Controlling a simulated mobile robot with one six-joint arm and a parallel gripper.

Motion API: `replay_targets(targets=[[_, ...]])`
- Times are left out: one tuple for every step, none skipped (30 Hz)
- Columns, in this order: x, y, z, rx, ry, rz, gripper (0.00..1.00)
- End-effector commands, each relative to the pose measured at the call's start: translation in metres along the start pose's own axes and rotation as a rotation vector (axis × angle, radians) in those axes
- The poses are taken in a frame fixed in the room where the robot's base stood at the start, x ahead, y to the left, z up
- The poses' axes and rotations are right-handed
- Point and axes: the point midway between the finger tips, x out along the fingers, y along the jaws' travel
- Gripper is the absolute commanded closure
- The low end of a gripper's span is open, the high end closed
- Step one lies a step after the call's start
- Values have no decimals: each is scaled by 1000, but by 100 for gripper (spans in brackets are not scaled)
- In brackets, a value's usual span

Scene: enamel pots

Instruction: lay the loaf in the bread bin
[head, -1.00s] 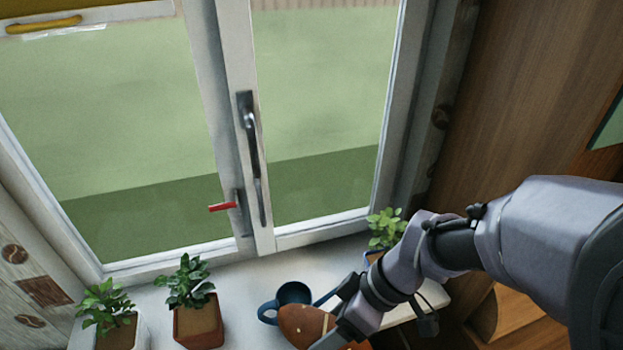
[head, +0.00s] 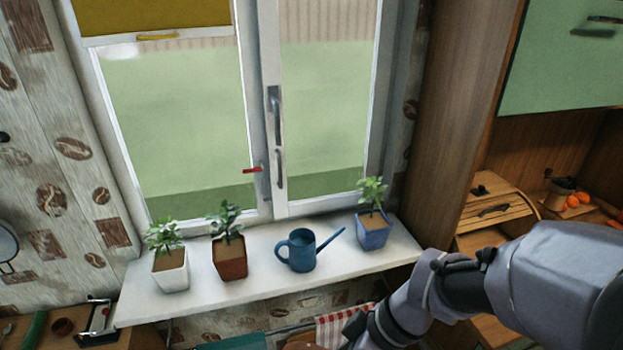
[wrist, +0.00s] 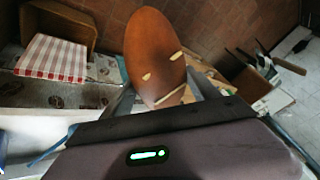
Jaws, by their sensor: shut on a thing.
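The loaf (wrist: 155,55) is brown and oval with pale score marks. In the wrist view my gripper (wrist: 165,98) is shut on its near end, and the loaf points away from the camera, clear of the surfaces below. A wooden bread bin (head: 497,208) with a slatted front and dark handle stands at the right of the head view, beyond my arm. My arm hides part of the area below it, and I cannot tell how far its lid is open.
The white windowsill (head: 330,270) holds a blue watering can (head: 302,252) and several potted plants. A tall wooden cabinet side (head: 455,110) stands left of the bin. Oranges (head: 578,199) lie right of it. A red-and-white checked cloth (wrist: 52,58) shows in the wrist view.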

Motion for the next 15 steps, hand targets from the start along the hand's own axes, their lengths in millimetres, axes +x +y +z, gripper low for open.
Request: replay_targets(targets=[[0,0,0,0,1,0,99],[0,0,0,0,0,0,99],[2,4,0,14,5,6,99],[5,8,-1,27,10,15,99],[6,11,-2,43,15,21,99],[9,16,-2,62,22,30,99],[11,20,-3,79,27,39,99],[12,24,-4,97,33,46,99],[15,30,-4,118,40,58,99],[17,35,-4,141,48,67,99],[19,40,-4,160,54,77,99],[22,48,-4,192,65,92,99],[24,55,-4,216,73,104,99],[27,62,-3,243,82,117,99],[30,71,-2,282,96,136,99]])
